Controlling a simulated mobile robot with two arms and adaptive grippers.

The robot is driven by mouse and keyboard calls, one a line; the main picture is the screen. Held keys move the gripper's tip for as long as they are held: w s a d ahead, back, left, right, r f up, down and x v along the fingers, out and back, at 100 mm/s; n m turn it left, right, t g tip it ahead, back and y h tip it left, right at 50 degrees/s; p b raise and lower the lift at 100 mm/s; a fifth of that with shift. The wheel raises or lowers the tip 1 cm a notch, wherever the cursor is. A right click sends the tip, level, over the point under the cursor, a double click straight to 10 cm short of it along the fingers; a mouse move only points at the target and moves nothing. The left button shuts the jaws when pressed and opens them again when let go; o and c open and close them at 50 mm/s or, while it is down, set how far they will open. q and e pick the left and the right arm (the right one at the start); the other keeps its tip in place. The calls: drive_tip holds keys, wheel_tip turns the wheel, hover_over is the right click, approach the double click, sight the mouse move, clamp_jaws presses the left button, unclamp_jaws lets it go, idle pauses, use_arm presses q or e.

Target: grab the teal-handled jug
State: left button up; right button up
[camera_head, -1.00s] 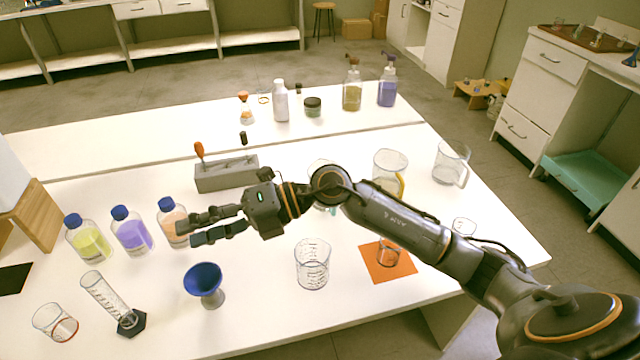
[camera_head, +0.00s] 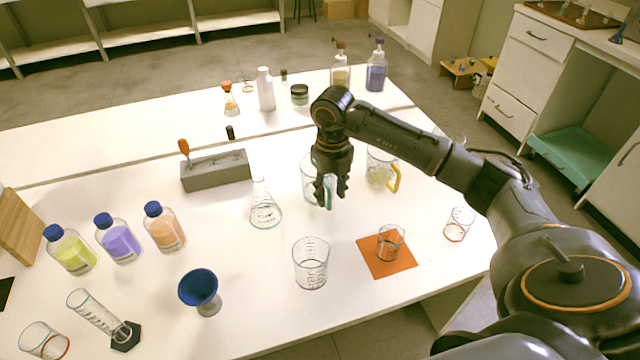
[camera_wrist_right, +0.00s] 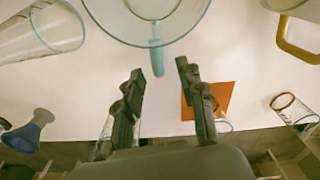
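The teal-handled jug (camera_head: 308,178) is a clear glass jug standing on the white table, partly hidden behind my right gripper in the head view. In the right wrist view its round rim shows at the top and its teal handle (camera_wrist_right: 156,60) points down toward the gap between my fingers. My right gripper (camera_head: 334,198) points down at the handle side of the jug. Its fingers are apart, with nothing clearly between the tips in the wrist view (camera_wrist_right: 160,72). My left gripper is not in view.
A yellow-handled jug (camera_head: 380,168) stands close on the right. A conical flask (camera_head: 265,212) stands on the left, and a beaker (camera_head: 311,265) in front. A small beaker (camera_head: 390,243) sits on an orange mat (camera_head: 372,266). A grey rack (camera_head: 215,172) is farther left.

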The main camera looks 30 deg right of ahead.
sight(329, 207)
drive_tip(key=shift+w+d+f+p, duration=0.1)
drive_tip(key=shift+w+f+p, duration=0.15)
drive_tip(key=shift+f, duration=1.5)
drive_tip(key=shift+w+f+p, duration=0.1)
drive_tip(key=shift+f+p, duration=0.1)
drive_tip(key=shift+f, duration=1.5)
clamp_jaws()
